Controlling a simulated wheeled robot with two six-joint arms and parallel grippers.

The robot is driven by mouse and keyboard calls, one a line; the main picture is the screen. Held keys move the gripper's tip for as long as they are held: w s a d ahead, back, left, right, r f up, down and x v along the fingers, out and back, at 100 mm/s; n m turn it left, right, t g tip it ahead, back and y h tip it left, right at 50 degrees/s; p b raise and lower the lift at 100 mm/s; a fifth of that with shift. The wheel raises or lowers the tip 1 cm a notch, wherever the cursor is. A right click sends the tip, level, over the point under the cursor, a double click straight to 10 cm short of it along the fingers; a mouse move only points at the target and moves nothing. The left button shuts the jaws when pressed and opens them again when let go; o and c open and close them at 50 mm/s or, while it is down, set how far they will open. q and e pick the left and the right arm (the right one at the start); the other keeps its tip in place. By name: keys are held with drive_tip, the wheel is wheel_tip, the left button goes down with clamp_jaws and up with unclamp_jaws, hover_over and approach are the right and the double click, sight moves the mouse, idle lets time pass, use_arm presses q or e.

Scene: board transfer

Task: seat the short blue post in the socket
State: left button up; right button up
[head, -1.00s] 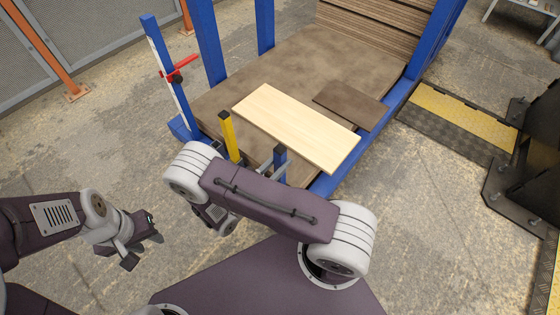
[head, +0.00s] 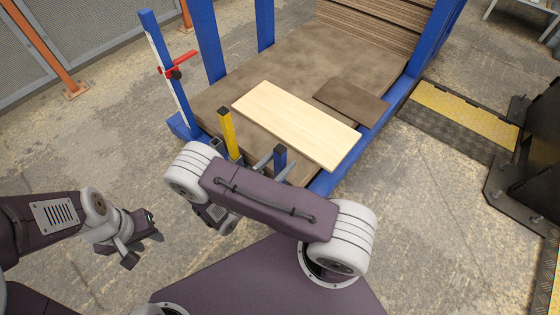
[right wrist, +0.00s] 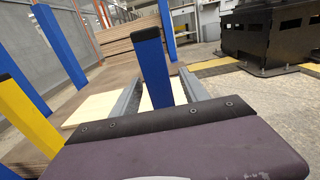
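The short blue post (head: 280,158) stands upright at the near edge of the loading platform, with a dark top. In the right wrist view the post (right wrist: 152,65) rises between the two grey fingers of my right gripper (right wrist: 158,92). Pale board shows in gaps on both sides of the post, so the fingers look open around it. The post's lower end is hidden. A small grey square opening left of the yellow post looks like the socket (head: 216,143). My left gripper (head: 145,246) is open and empty over the floor at left.
A yellow post (head: 228,132) stands beside the grey opening; it also shows in the right wrist view (right wrist: 28,115). A pale board (head: 297,124) and a smaller brown board (head: 350,103) lie on the platform (head: 285,66). A tall blue upright with a red clamp (head: 180,66) stands at left.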

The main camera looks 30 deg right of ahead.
drive_tip(key=p+v, duration=0.2)
drive_tip(key=v, duration=0.7)
drive_tip(key=shift+p, duration=0.35)
